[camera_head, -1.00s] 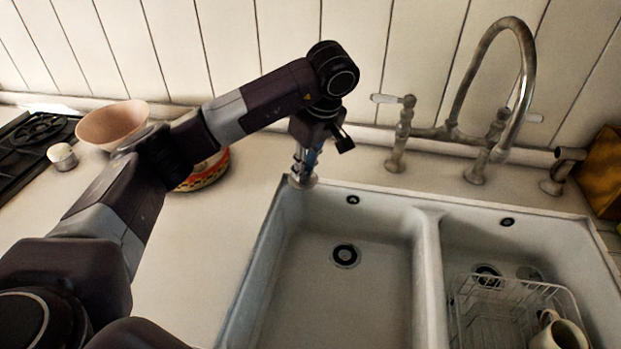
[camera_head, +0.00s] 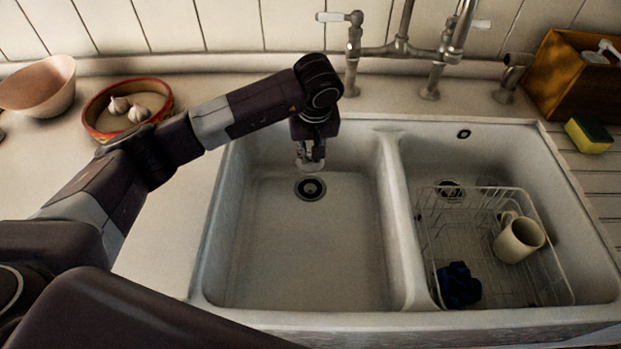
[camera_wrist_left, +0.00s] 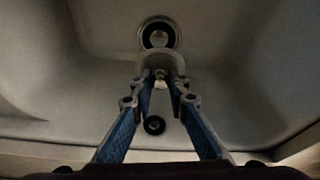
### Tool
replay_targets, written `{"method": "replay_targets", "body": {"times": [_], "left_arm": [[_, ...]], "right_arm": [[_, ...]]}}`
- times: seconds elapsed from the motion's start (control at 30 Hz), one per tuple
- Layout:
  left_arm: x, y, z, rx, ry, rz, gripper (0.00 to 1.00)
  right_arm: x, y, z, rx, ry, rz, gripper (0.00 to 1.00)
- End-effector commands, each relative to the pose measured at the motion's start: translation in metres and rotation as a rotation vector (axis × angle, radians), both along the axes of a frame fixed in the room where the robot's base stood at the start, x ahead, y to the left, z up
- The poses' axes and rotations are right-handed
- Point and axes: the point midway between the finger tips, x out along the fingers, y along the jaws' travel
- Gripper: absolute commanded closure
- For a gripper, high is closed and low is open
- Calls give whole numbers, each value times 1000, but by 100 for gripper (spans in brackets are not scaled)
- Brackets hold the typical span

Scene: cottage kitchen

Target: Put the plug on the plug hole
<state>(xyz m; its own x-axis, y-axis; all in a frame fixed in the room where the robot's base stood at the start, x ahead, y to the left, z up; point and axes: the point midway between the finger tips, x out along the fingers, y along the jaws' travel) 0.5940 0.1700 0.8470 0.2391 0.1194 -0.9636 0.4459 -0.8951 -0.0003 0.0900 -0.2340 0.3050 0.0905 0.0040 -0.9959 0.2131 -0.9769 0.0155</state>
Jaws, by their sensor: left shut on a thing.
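The plug (camera_wrist_left: 160,64) is a small pale grey disc with a knob, held at the fingertips of my left gripper (camera_wrist_left: 160,84). In the head view my left gripper (camera_head: 310,158) points down into the left basin, shut on the plug, whose details are hard to make out there. The plug hole (camera_head: 310,188) is a dark drain with a metal ring in that basin's floor. In the head view it lies just below and in front of the fingertips. In the wrist view the plug hole (camera_wrist_left: 158,35) shows just beyond the plug, apart from it. My right gripper is not in view.
The right basin (camera_head: 408,235) holds a wire rack (camera_head: 490,268) with a cream mug (camera_head: 519,240) and a dark blue item (camera_head: 458,285). A divider (camera_head: 396,215) separates the basins. The tap (camera_head: 455,45) stands behind. The left basin floor is clear.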

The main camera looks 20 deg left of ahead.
Motion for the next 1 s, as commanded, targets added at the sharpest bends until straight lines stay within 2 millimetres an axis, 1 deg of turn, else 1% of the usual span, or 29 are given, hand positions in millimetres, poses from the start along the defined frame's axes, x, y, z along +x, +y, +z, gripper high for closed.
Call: {"method": "replay_targets", "body": {"times": [0.03, 0.1, 0.2, 0.3, 0.47, 0.7, 1.0], "left_arm": [[-2, 0, -14, 0, 7, 2, 100], [-1, 0, -30, -1, 5, 1, 100], [-1, -1, -47, -2, 3, 1, 100], [0, 0, -58, -1, 1, 2, 100], [0, 0, -69, -1, 2, 2, 100], [-1, 0, -102, 0, 3, 2, 100], [0, 0, -105, 0, -1, 1, 100]], "right_arm": [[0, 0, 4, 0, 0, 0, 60], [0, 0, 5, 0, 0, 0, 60], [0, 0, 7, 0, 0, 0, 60], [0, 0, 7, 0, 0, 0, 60], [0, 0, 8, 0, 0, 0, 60], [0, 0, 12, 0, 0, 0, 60], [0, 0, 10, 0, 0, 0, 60]]}}
